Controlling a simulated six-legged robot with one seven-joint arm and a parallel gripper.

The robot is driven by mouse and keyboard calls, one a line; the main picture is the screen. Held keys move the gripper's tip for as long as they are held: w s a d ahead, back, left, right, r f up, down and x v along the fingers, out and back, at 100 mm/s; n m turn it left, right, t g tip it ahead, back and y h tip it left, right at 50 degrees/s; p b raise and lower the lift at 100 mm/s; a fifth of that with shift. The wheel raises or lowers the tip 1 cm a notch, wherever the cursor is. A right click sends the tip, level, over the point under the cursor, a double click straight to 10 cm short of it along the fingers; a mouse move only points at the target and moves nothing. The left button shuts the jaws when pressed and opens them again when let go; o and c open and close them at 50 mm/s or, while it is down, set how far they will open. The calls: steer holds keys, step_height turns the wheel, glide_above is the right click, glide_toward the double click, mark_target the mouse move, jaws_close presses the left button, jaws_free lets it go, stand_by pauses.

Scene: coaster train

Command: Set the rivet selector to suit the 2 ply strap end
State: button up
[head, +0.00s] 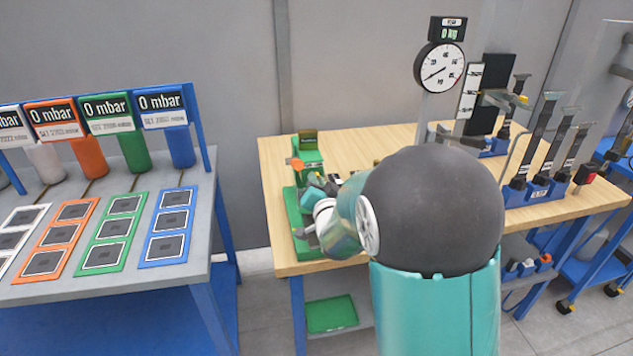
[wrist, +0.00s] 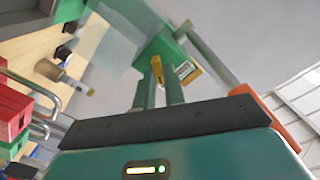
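A green bench tool (head: 308,155) with an orange knob (head: 297,164) stands at the left end of the wooden bench. My gripper (head: 312,232) is low beside it in the head view, largely hidden by my own arm. In the wrist view, the fingers of my gripper (wrist: 160,78) are close together and point at the green tool (wrist: 165,48). A small yellow lever (wrist: 157,70) shows in the narrow gap between the fingertips. I cannot tell whether both fingers touch it.
The wooden bench (head: 350,142) carries a dial gauge (head: 440,66) and several dark upright tools in blue bases (head: 537,190) at right. A grey table (head: 60,290) with coloured panels stands left, across a gap.

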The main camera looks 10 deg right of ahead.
jaws_close()
steer(key=shift+w+n, duration=0.1)
steer(key=shift+n, duration=0.2)
steer(key=shift+a+f+n, duration=0.1)
steer(key=shift+n, duration=3.25)
steer(key=shift+a+f+n, duration=0.1)
steer(key=shift+n, duration=3.25)
steer(key=o, duration=0.5)
jaws_free()
steer(key=shift+w, duration=0.1)
